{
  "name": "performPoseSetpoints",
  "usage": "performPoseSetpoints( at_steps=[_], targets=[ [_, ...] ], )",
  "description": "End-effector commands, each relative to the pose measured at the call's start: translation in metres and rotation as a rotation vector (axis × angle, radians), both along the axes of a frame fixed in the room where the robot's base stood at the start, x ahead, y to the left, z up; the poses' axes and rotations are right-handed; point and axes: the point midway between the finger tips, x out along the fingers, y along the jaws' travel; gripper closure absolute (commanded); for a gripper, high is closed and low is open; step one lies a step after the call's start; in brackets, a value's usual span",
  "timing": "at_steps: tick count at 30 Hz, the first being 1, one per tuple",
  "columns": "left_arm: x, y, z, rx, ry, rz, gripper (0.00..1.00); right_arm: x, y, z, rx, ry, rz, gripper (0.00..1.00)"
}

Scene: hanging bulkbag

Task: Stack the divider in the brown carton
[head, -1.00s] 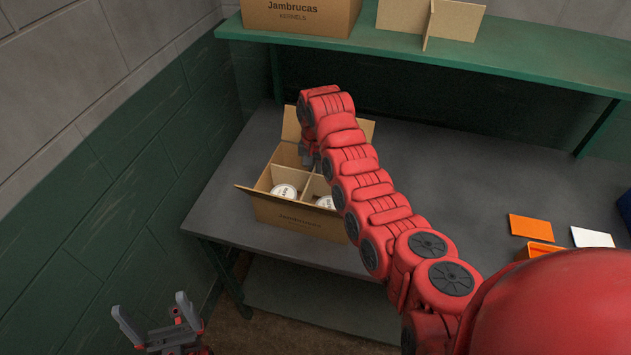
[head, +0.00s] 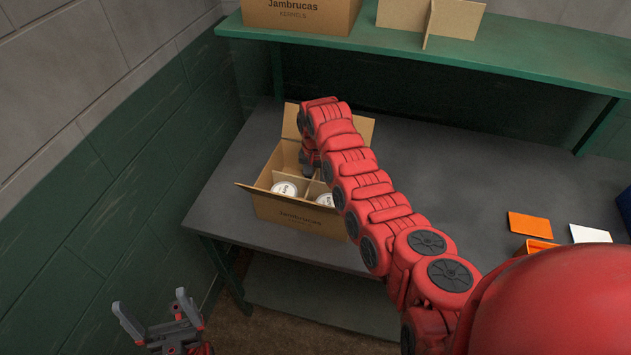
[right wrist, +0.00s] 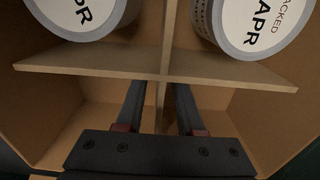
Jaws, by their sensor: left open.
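The brown carton (head: 300,219) stands open on the grey table with its flaps out. A cardboard divider (head: 310,185) of crossed panels sits inside it; its cross panel (right wrist: 215,70) also shows in the right wrist view. Two white-lidded cans stand in the near compartments, one on the left (head: 285,188) and one on the right (head: 325,199). My right gripper (right wrist: 158,92) reaches down into the carton, its fingers apart on either side of a divider panel, with gaps visible. My left gripper (head: 150,302) is open and empty, low at the left, away from the table.
A green shelf (head: 520,52) above the table holds another Jambrucas carton (head: 300,12) and another crossed divider (head: 452,20). Orange (head: 530,225) and white (head: 590,234) flat pieces lie at the right, near an orange bin (head: 538,245). The wall is close on the left.

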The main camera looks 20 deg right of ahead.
Motion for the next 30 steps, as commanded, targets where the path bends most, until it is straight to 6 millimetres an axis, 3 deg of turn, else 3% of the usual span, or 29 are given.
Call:
performPoseSetpoints(
  at_steps=[8,11,16,18,21,30],
  targets=[
    [0.000,0.000,0.003,0.000,0.000,0.000,0.00,0.001,0.001,0.010,0.000,-0.003,0.001,0.63],
    [0.000,0.000,-0.005,0.000,0.000,0.000,0.00,0.002,0.001,0.024,0.000,-0.008,0.001,0.63],
    [0.000,0.000,-0.018,0.000,0.000,0.000,0.00,0.003,0.000,0.067,-0.001,-0.012,0.001,0.63],
    [0.000,0.000,-0.008,0.000,0.000,0.000,0.00,0.001,-0.002,0.088,0.001,-0.006,-0.003,0.63],
    [0.000,0.000,-0.007,0.000,0.000,0.000,0.00,0.000,-0.001,0.104,-0.002,-0.002,0.001,0.63],
    [0.000,0.000,-0.010,0.000,0.000,0.000,0.00,0.000,0.000,0.126,0.000,-0.001,0.001,0.63]
  ],
)
